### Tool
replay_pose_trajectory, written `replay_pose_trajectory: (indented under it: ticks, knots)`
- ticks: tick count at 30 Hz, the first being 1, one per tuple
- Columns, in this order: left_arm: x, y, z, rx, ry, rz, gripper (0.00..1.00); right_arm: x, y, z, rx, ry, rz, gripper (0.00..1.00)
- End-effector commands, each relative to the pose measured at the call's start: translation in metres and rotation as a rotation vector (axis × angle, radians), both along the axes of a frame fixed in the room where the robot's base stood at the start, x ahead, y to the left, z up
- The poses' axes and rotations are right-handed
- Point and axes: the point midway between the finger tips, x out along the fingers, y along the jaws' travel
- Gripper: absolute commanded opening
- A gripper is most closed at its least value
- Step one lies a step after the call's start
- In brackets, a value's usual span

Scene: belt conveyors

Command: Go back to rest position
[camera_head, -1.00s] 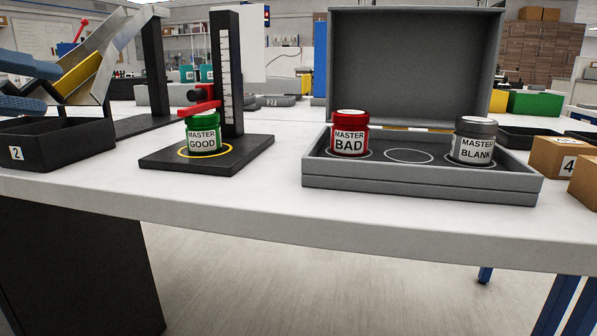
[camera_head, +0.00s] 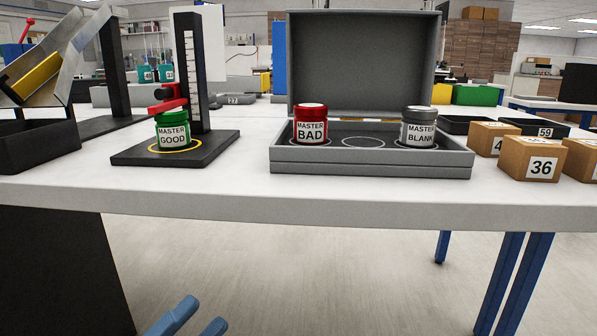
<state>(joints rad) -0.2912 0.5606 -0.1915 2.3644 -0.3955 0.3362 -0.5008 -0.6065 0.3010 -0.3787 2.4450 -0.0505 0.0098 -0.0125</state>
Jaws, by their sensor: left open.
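My left gripper (camera_head: 205,312) shows at the bottom edge as two blue fingers, spaced apart and empty, below and in front of the table's front edge. The rest of it is cut off by the frame. My right gripper is out of view. A green MASTER GOOD jar (camera_head: 173,132) stands upright on the yellow ring of the black gauge stand (camera_head: 216,146), under its red arm (camera_head: 168,104). A red MASTER BAD jar (camera_head: 311,128) and a grey MASTER BLANK jar (camera_head: 418,130) stand in the open grey case (camera_head: 370,163); the ring between them is empty.
A metal chute with a yellow block (camera_head: 36,78) and a black bin (camera_head: 38,146) stand at the left. Cardboard boxes (camera_head: 531,168) sit at the right of the white table (camera_head: 300,205). The floor before the table looks clear.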

Motion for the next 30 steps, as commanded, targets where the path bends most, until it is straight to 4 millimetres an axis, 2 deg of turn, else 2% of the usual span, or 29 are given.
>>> replay_pose_trajectory:
  ticks: [1, 3, 9, 10, 11, 12, 20, 30]
  knots:
    - [-0.005, -0.005, -0.015, -0.150, 0.183, -0.036, 0.41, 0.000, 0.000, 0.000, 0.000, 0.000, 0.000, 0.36]
    - [-0.009, -0.011, -0.034, -0.347, 0.415, -0.084, 0.41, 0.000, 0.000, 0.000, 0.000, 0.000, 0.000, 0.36]
    - [-0.033, -0.035, -0.083, -0.874, 0.986, -0.203, 0.41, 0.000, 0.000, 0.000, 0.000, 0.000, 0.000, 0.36]
    - [-0.037, -0.038, -0.087, -0.941, 1.052, -0.214, 0.41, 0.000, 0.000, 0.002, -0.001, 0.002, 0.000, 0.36]
    - [-0.033, -0.036, -0.074, -0.912, 1.038, -0.200, 0.41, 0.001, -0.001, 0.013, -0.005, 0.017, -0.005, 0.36]
    - [-0.030, -0.034, -0.069, -0.903, 1.044, -0.184, 0.41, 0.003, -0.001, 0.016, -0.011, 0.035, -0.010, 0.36]
    - [-0.022, -0.028, -0.050, -0.897, 1.132, -0.084, 0.41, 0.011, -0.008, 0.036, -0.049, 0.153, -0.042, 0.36]
    - [-0.020, -0.012, -0.011, -0.897, 1.324, 0.118, 0.41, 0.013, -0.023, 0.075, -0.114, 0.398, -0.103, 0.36]
